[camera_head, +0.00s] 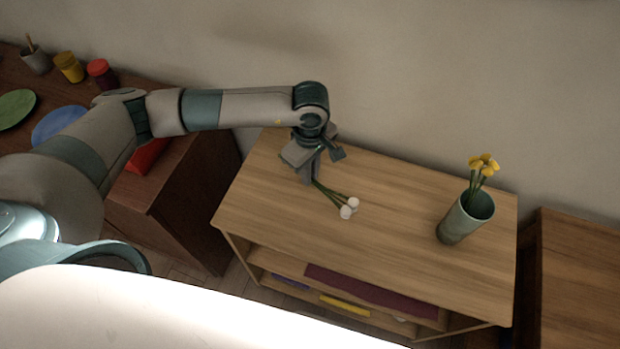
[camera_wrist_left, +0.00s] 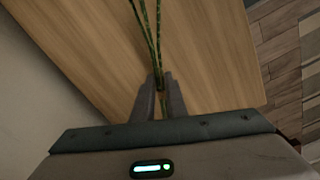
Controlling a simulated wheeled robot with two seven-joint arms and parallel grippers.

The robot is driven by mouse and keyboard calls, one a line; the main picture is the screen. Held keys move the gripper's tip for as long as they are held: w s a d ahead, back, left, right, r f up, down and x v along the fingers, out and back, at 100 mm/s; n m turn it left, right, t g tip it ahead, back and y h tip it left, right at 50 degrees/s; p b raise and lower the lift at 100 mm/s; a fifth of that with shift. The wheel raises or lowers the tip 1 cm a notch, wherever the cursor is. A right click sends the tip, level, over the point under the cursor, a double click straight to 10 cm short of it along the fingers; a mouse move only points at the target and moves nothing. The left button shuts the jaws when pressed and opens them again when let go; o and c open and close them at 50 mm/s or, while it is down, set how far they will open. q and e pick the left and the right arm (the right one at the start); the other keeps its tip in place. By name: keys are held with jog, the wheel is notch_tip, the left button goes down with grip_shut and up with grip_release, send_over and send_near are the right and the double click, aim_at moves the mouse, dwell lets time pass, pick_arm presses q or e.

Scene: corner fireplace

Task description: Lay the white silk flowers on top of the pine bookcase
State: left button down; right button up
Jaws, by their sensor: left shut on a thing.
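The white silk flowers (camera_head: 348,208) have white heads and green stems, and they lie at or just over the top of the pine bookcase (camera_head: 400,255), left of its middle. My left gripper (camera_head: 309,178) is low over the bookcase top and shut on the stems. In the left wrist view the green stems (camera_wrist_left: 150,40) run up from between the fingertips (camera_wrist_left: 160,85), with the wood top behind them; the flower heads are out of that view. I cannot tell whether the heads touch the wood. My right gripper is not in view.
A grey-green vase (camera_head: 465,218) with yellow flowers stands at the right of the bookcase top. A dark wooden cabinet (camera_head: 180,195) at left holds a red item, a blue plate (camera_head: 58,125), a green plate (camera_head: 15,108) and jars. Shelves below hold books. The middle of the bookcase top is clear.

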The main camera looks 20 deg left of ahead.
pick_arm(q)
jog(key=shift+f+p, duration=0.4)
jog(key=shift+f, duration=0.05)
notch_tip(320, 180, down, 2)
jog(key=shift+f+p, duration=0.1)
jog(key=shift+p, duration=0.4)
jog(key=shift+f, duration=0.45)
jog(key=shift+f, duration=0.15)
jog(key=c, duration=1.8)
grip_release()
jog(key=shift+o, duration=0.2)
